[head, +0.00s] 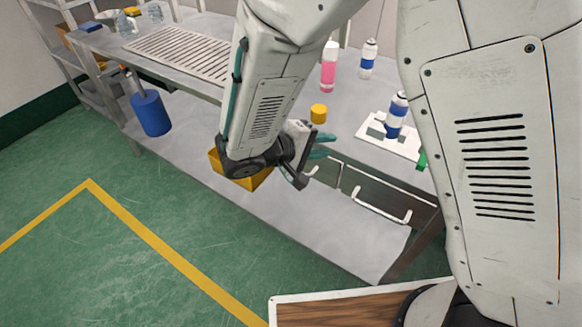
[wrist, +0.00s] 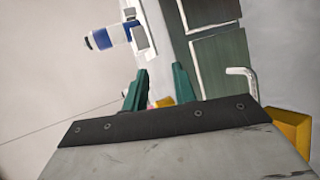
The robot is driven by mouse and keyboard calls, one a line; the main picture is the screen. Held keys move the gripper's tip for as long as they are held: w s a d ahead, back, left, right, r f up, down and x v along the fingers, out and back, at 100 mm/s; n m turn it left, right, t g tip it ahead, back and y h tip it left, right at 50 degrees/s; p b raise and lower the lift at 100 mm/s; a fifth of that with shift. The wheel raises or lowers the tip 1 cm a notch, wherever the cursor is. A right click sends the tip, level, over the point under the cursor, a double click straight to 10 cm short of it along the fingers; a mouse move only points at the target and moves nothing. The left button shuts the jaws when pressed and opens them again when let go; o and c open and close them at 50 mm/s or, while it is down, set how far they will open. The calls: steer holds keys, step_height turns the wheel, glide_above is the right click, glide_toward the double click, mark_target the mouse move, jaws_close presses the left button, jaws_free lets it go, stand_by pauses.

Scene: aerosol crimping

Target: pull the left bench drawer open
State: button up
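The left bench drawer (head: 328,173) is a dark grey-green front under the bench top, partly hidden behind my gripper in the head view. It appears closed. Its pale bar handle (head: 311,170) sits just below my fingers, and the handle also shows in the wrist view (wrist: 243,80), right of both fingers. The right drawer (head: 385,190) has a similar handle (head: 382,210). My gripper (head: 321,146) has two teal fingers, which stand apart with nothing held between them in the wrist view (wrist: 159,85). The fingers are not around the handle.
A yellow bin (head: 238,176) stands on the lower shelf (head: 330,232), beside my wrist. On the bench top are a pink bottle (head: 329,68), a yellow cylinder (head: 318,113) and a blue-white can (head: 396,115) on a white fixture.

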steer(key=a+f+n+t+y, duration=0.35)
steer(key=a+f+t, duration=0.25)
steer(key=a+f, duration=0.55)
steer(key=shift+n+h, duration=0.45)
steer(key=x, duration=0.7)
steer(key=shift+d+f, duration=0.15)
steer(key=shift+d, duration=0.1)
jaws_close()
